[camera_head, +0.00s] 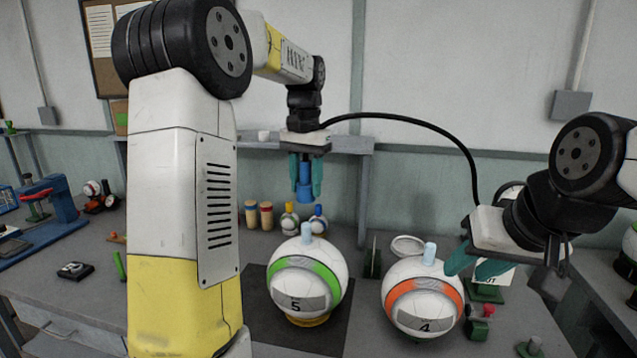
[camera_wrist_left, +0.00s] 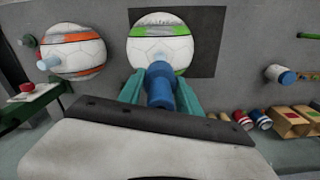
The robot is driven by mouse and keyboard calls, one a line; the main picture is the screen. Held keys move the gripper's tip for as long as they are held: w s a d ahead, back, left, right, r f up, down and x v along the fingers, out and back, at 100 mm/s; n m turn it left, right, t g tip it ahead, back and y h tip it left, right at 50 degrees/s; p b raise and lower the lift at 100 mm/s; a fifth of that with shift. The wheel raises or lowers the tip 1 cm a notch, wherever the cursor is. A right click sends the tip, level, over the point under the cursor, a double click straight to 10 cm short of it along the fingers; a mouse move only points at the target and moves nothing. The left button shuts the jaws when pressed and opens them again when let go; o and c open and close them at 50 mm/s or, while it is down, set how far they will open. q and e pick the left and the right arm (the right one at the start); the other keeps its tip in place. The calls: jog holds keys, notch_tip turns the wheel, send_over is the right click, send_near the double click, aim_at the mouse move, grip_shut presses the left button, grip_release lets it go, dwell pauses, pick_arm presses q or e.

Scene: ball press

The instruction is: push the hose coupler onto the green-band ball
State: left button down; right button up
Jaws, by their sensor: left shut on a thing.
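The green-band ball (camera_head: 284,274), marked 5, sits on a yellow ring on a dark mat, with a pale blue stem (camera_head: 306,232) upright on top. My left gripper (camera_head: 305,190) is shut on the blue hose coupler (camera_head: 305,172) and holds it upright above that stem, with a small gap between. In the left wrist view the coupler (camera_wrist_left: 159,88) points at the green-band ball (camera_wrist_left: 150,48) and covers part of it and its stem. My right gripper (camera_head: 472,268) has its fingers apart, close by the orange-band ball, and holds nothing I can see.
The orange-band ball (camera_head: 402,310), marked 4, stands to the right with its own pale stem (camera_head: 429,254). A black hose (camera_head: 420,122) arcs from the left wrist towards the right arm. Small bottles (camera_head: 289,220) stand behind the green-band ball. The dark mat (camera_head: 262,318) is otherwise bare.

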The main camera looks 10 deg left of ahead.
pick_arm(q)
send_over(307, 224)
jog(key=shift+f, duration=2.9)
jog(key=shift+f, duration=2.15)
jog(key=c, duration=0.7)
grip_release()
jog(key=shift+c, duration=0.2)
notch_tip(307, 224, up, 8)
jog(key=shift+f, duration=0.15)
